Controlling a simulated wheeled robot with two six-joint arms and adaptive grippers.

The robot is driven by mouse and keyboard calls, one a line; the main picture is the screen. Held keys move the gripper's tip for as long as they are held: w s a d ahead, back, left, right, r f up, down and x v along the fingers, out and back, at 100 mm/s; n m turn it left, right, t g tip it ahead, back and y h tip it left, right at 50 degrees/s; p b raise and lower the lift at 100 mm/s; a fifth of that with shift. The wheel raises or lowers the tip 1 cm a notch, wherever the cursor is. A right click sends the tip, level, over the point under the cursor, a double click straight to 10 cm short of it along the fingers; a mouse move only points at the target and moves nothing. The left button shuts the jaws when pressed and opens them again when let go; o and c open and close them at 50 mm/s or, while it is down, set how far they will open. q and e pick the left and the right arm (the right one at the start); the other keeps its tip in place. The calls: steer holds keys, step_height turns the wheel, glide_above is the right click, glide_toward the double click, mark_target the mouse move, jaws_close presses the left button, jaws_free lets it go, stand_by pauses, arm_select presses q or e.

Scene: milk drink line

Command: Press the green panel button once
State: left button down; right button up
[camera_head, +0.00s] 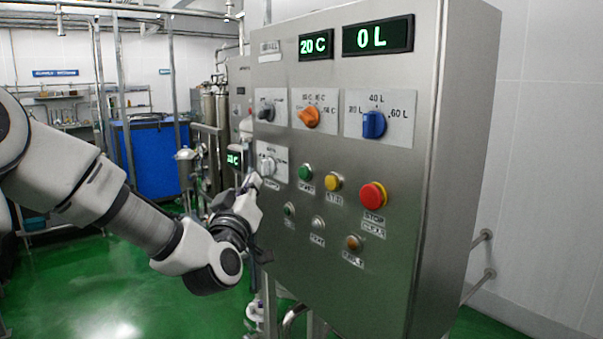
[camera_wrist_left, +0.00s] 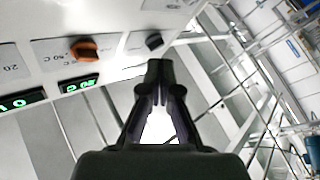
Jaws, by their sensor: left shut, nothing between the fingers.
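The green button (camera_head: 305,173) is on the steel control panel (camera_head: 400,200), left of a yellow button (camera_head: 333,181) and a larger red button (camera_head: 373,195). A smaller green indicator (camera_head: 289,209) sits below it. My left gripper (camera_head: 254,182) is shut and empty, close to the panel's left edge by the lower white knob (camera_head: 267,165), left of the green button. I cannot tell whether it touches the panel. In the left wrist view the shut fingers (camera_wrist_left: 160,75) point up the picture, with the orange knob (camera_wrist_left: 84,50) beyond. My right gripper is not in view.
The panel also carries a black knob (camera_head: 265,110), a blue knob (camera_head: 374,124) and displays reading 20 C (camera_head: 316,44) and 0 L (camera_head: 378,36). Pipes run below and behind it. The green floor (camera_head: 110,290) is open at left.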

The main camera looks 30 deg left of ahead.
mark_target(303, 173)
arm_select(q)
steer(key=shift+w+d+f, duration=0.1)
steer(key=shift+w+f, duration=0.05)
steer(key=shift+w, duration=0.15)
steer(key=shift+w, duration=0.1)
steer(key=w+d+p, duration=0.1)
steer(key=w+d, duration=0.2)
steer(key=w, duration=0.4)
steer(key=shift+w+d, duration=0.15)
steer(key=shift+w, duration=0.2)
steer(key=shift+w, duration=0.1)
stand_by(0.9)
steer(key=shift+w+d, duration=0.15)
steer(key=shift+w, duration=0.15)
